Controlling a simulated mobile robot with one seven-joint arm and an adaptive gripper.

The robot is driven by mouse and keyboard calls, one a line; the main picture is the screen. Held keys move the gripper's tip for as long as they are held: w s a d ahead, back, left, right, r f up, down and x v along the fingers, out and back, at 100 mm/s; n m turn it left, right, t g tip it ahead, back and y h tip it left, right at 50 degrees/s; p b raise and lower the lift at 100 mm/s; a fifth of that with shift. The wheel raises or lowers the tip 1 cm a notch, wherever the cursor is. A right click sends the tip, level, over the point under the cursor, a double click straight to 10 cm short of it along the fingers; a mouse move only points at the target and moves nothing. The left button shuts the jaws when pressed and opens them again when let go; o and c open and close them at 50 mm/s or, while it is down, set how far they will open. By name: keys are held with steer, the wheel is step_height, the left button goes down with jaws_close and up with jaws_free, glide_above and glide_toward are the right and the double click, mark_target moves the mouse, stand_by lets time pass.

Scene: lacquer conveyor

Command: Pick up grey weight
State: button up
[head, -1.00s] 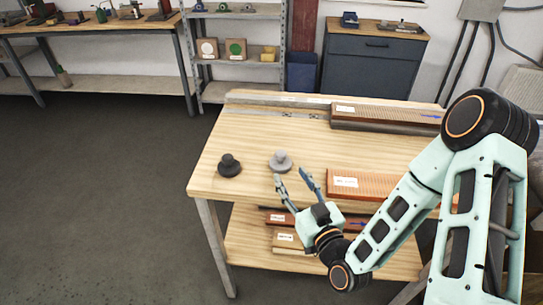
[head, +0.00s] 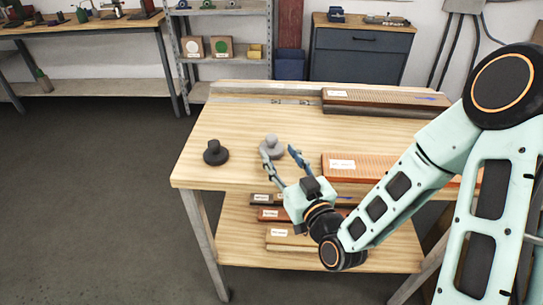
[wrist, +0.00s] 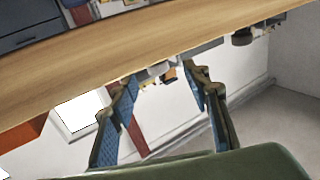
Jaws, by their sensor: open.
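The grey weight (head: 271,143), a round base with a knob on top, stands upright on the wooden table (head: 245,125). My gripper (head: 279,153) is open, its two fingers pointing at the weight from the near side. In the head view the left fingertip overlaps the weight's lower edge; I cannot tell whether they touch. The right fingertip is just right of the weight. In the wrist view the open fingers (wrist: 163,76) show with nothing clearly held. The weight cannot be made out with certainty there.
A dark weight (head: 215,153) stands to the left of the grey one. An orange ribbed block (head: 375,168) lies to the right, close to my forearm. A long brown block (head: 385,99) lies at the back. The table's middle is clear.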

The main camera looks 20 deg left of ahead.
mark_target(274, 142)
steer(key=shift+w+a+f+b, duration=0.2)
steer(key=shift+w+a+b, duration=0.25)
steer(key=shift+b, duration=1.4)
steer(key=shift+w+b, duration=0.2)
steer(key=shift+b, duration=0.25)
steer(key=shift+w+a+r+b, duration=0.15)
steer(key=shift+a+b, duration=0.1)
steer(key=shift+b, duration=0.85)
steer(key=shift+r, duration=0.1)
steer(key=shift+w+a+r, duration=0.15)
steer(key=shift+w+a, duration=0.05)
steer(key=shift+w, duration=0.05)
steer(key=shift+p+x, duration=0.7)
steer(key=shift+x, duration=1.65)
steer(key=shift+w+d+r, duration=0.1)
steer(key=shift+d, duration=0.1)
steer(key=shift+c, duration=0.7)
jaws_close()
